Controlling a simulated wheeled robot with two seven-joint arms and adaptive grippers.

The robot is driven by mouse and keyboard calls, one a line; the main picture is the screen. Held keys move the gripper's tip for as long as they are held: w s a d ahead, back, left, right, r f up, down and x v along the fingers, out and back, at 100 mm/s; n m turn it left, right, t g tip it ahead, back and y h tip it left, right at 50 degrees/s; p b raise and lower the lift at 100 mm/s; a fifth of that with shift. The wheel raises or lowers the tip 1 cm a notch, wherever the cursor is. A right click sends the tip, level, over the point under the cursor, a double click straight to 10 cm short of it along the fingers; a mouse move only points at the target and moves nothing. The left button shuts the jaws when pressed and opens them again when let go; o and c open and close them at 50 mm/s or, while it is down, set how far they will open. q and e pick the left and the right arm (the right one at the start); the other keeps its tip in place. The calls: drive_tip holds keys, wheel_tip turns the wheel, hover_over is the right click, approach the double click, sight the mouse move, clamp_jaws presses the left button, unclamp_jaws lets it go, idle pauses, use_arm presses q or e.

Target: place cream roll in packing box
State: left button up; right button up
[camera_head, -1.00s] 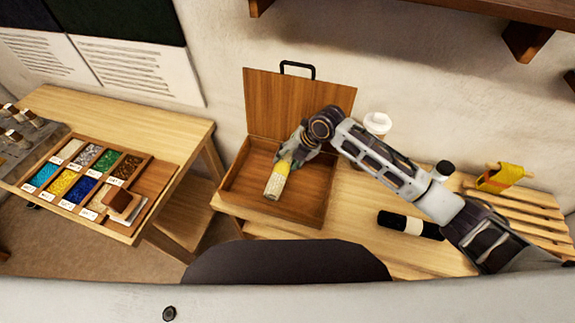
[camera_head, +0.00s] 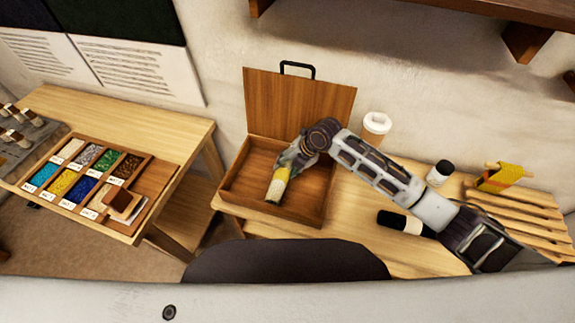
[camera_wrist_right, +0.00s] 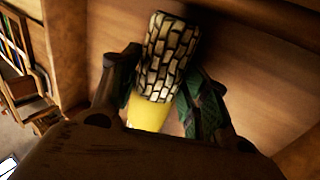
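The packing box (camera_head: 318,193) is an open wooden case with its lid raised at the back, on the right-hand table. The cream roll (camera_head: 275,188), cream with a woven pattern and a yellow end, is over the box's floor. My right gripper (camera_head: 283,167) reaches into the box at the roll's yellow end. In the right wrist view the roll (camera_wrist_right: 168,58) lies between the fingers (camera_wrist_right: 158,88), which press on both its sides. Whether the roll touches the box floor is hard to tell. My left gripper is not in view.
A white-lidded cup (camera_head: 376,124), a small white jar with a black lid (camera_head: 439,173), a dark roll with a white band (camera_head: 405,222) and a slatted rack with a yellow roll (camera_head: 503,176) stand right of the box. A bead tray (camera_head: 150,184) is on the left table.

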drive_tip(key=o, duration=0.3)
drive_tip(key=shift+o, duration=0.2)
drive_tip(key=shift+r, duration=0.2)
drive_tip(key=v, duration=1.2)
drive_tip(key=shift+b, duration=0.3)
